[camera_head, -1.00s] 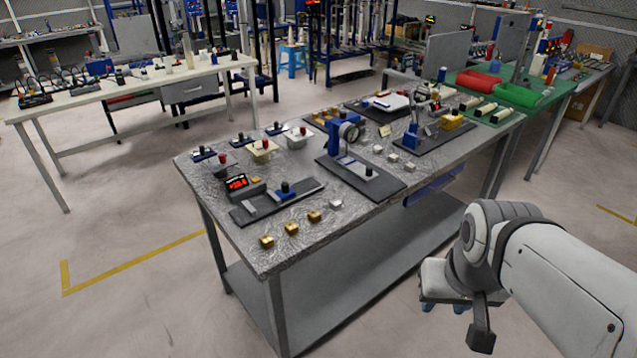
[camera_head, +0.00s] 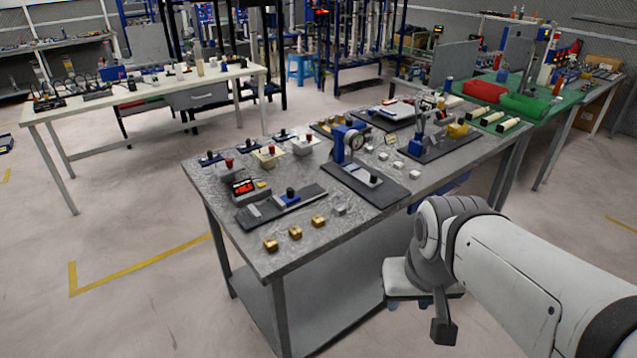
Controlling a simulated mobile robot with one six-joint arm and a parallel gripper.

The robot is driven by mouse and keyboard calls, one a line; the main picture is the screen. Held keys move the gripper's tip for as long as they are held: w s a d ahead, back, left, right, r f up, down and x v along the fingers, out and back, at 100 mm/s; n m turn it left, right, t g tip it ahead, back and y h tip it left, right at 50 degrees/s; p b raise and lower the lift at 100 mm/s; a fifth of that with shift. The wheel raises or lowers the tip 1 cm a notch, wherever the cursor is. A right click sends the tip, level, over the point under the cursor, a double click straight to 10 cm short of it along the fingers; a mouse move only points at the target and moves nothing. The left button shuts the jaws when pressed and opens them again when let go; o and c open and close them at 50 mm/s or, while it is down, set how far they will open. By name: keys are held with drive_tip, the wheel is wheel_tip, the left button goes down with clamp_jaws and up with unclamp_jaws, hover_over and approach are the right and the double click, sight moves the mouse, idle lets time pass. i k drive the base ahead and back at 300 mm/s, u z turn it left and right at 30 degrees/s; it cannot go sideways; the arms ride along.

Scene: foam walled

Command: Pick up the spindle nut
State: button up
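Three small brass-coloured blocks (camera_head: 295,232) stand in a slanting row near the front edge of the grey metal workbench (camera_head: 222,208). A small grey block (camera_head: 340,210) sits at the right end of that row. I cannot tell from their shapes which piece is the spindle nut. My arm (camera_head: 520,265) reaches in from the lower right, with a dark part (camera_head: 443,330) hanging low at its end. This end is off the bench's right front side, well apart from the small blocks. Its fingers cannot be made out.
Behind the row are a dark slide fixture (camera_head: 262,213) and a box with a red display (camera_head: 243,187). A dial-gauge stand (camera_head: 348,143) is further right. A pale bench (camera_head: 100,105) is at left, a green-topped bench (camera_head: 560,105) at right. Floor at front left is clear.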

sight(317, 222)
drive_tip(key=i, duration=0.95)
